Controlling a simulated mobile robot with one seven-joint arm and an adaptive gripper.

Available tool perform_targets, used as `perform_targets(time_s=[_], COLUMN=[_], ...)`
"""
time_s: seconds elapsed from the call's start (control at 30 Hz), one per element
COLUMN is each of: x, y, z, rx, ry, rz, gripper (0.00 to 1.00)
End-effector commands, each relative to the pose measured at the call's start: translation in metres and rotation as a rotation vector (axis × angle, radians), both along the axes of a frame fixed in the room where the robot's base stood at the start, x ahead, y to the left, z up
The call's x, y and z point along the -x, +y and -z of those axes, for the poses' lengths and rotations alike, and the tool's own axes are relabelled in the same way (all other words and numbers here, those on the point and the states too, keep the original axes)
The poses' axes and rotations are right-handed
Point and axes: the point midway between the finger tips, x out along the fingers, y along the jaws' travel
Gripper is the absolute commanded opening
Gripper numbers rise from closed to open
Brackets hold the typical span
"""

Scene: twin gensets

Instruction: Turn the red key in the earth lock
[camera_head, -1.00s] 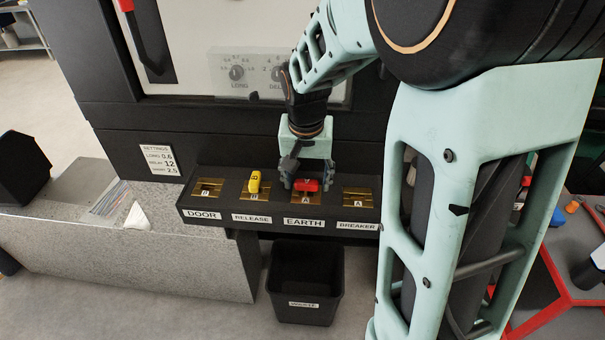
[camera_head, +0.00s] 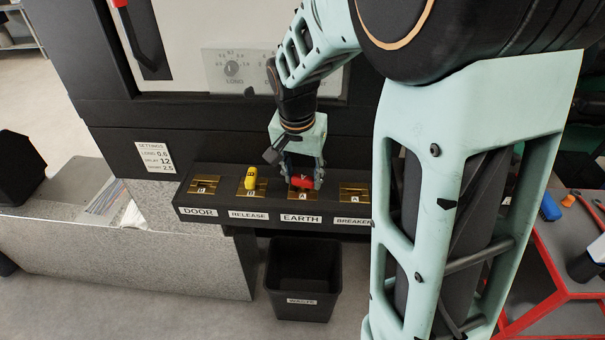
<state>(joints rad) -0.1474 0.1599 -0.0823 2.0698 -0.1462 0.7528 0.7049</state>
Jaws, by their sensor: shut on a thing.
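The red key (camera_head: 302,183) stands at the EARTH lock (camera_head: 300,204), a brass plate marked A on the black lock box. My gripper (camera_head: 301,180) reaches down from above with its fingers on either side of the key and is shut on it. The fingers partly cover the key, so how deep it sits in the lock cannot be told. The white EARTH label (camera_head: 301,219) is on the box front below it.
A yellow key (camera_head: 251,178) stands in the RELEASE lock to the left. The DOOR (camera_head: 203,187) and BREAKER (camera_head: 354,193) locks show no key. A black bin (camera_head: 302,282) stands below. A red-framed bench (camera_head: 562,280) is at right.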

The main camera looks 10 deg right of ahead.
Motion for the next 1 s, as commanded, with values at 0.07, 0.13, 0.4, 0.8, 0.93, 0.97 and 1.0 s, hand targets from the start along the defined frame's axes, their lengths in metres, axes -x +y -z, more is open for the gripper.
perform_targets(time_s=[0.07,0.13,0.4,0.8,0.93,0.97,1.0], x=[-0.0004,-0.0007,-0.0007,-0.0004,-0.0003,-0.0005,-0.0006], y=[0.0002,0.0007,0.0001,-0.0006,-0.0003,-0.0005,-0.0006], z=[0.0010,0.0008,0.0007,-0.0003,-0.0008,-0.0007,-0.0012], rx=[0.002,0.001,0.001,0.003,0.002,0.002,0.003], ry=[0.000,-0.002,0.000,0.001,0.001,0.001,0.001], rz=[0.068,0.133,0.403,0.857,1.021,1.058,1.111], gripper=[0.12,0.12,0.12,0.12,0.12,0.12,0.12])
